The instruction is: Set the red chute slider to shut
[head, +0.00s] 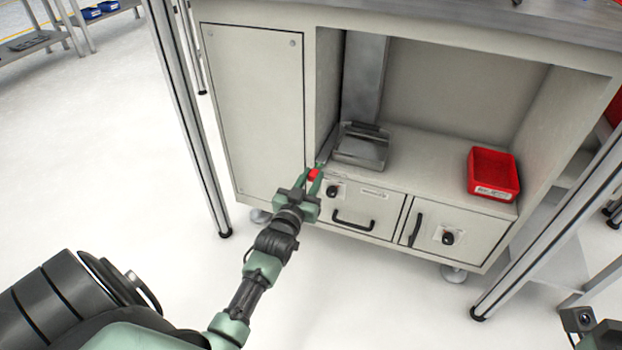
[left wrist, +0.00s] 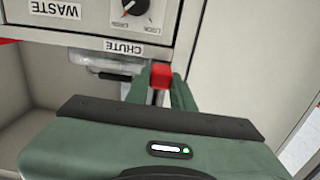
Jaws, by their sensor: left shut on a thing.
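The red chute slider (head: 314,174) shows as a small red block at the left front edge of the cabinet's open bay. It also shows in the left wrist view as a red block (left wrist: 160,76) by the CHUTE label (left wrist: 123,47). My left gripper (head: 307,178) is shut on it, with green fingers at its sides. The grey metal chute (head: 364,78) comes down inside the bay above a grey tray (head: 361,147). The slider's track is mostly hidden by the gripper. My right gripper's fingers are not in view.
Below the bay are a drawer (head: 362,211) with a handle and a door (head: 457,230) with a black knob. A red bin (head: 492,173) stands at the bay's right. Metal posts (head: 190,110) flank the cabinet. The floor in front is clear.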

